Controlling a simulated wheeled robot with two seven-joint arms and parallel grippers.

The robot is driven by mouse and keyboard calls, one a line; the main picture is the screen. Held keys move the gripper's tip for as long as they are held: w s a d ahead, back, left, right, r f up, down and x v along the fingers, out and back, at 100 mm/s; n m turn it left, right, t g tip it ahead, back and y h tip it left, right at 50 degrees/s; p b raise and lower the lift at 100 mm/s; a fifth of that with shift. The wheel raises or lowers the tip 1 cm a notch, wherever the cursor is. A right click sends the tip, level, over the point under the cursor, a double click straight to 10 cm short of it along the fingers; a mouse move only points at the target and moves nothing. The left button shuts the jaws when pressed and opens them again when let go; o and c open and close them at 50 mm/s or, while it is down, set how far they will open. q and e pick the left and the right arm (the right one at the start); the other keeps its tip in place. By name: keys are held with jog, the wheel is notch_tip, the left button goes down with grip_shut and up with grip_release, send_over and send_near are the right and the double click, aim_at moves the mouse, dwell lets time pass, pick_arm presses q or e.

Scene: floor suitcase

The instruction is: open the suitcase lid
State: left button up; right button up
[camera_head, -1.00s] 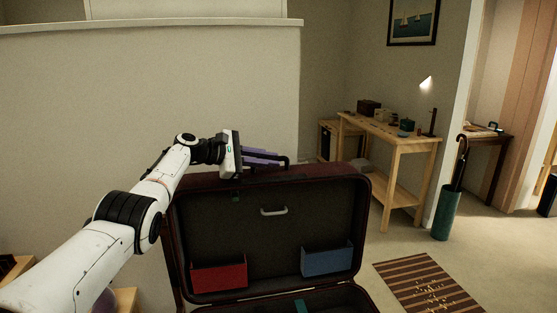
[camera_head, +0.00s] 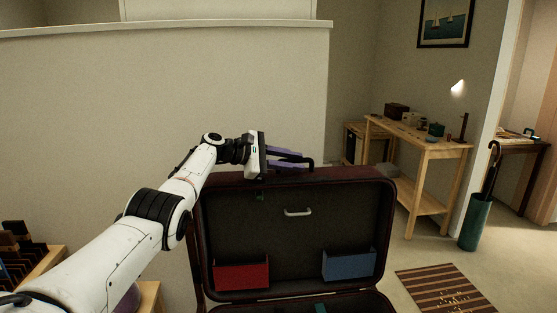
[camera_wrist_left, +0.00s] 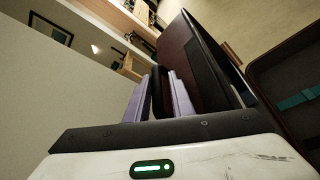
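The suitcase lid (camera_head: 340,235) stands about upright, its dark lining facing me, with a red pocket (camera_head: 242,276), a blue pocket (camera_head: 349,265) and a pale grip (camera_head: 298,212). Only a strip of the suitcase base (camera_head: 350,304) shows at the bottom edge. My left gripper (camera_head: 290,159) is at the lid's top edge. Its purple fingers lie around the black suitcase handle (camera_head: 311,163) and look shut on it. In the left wrist view, the fingers (camera_wrist_left: 161,88) have a dark piece between them, beside the lid's outer shell (camera_wrist_left: 193,65). My right gripper is out of view.
A pale half-height wall (camera_head: 90,130) stands behind the lid on the left. A wooden table (camera_head: 420,140) with small objects, a green umbrella stand (camera_head: 475,225) and a striped mat (camera_head: 445,288) are on the right. A wooden rack (camera_head: 30,262) is at lower left.

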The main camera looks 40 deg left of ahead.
aim_at(265, 178)
pick_arm(q)
jog(key=shift+s+a, duration=0.25)
jog(key=shift+s, duration=0.1)
jog(key=v, duration=0.7)
jog(key=shift+s+a, duration=0.2)
jog(key=shift+s, duration=0.2)
jog(key=shift+s+a+r+b, duration=0.25)
jog(key=shift+s+r+b, duration=0.1)
jog(key=shift+s, duration=0.25)
